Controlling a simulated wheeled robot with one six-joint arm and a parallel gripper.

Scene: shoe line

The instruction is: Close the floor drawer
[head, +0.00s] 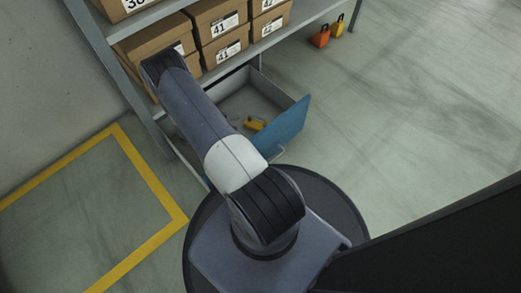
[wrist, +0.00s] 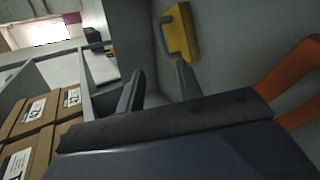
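The floor drawer (head: 287,127) stands pulled out below the shelf in the head view. Its blue front faces the lower right, and its grey inside shows with a small yellow item (head: 255,124) in it. My arm passes over the drawer's left part and hides some of it. A yellow item with a grey handle (wrist: 184,32) is just beyond the fingers. I cannot tell whether the gripper touches the drawer.
A shelf rack (head: 160,13) holds several cardboard boxes (head: 218,27), also seen in the wrist view (wrist: 32,112). Orange (head: 320,38) and yellow (head: 338,27) items stand on the floor by its right leg. Yellow floor tape (head: 150,171) lies at left. The floor at right is clear.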

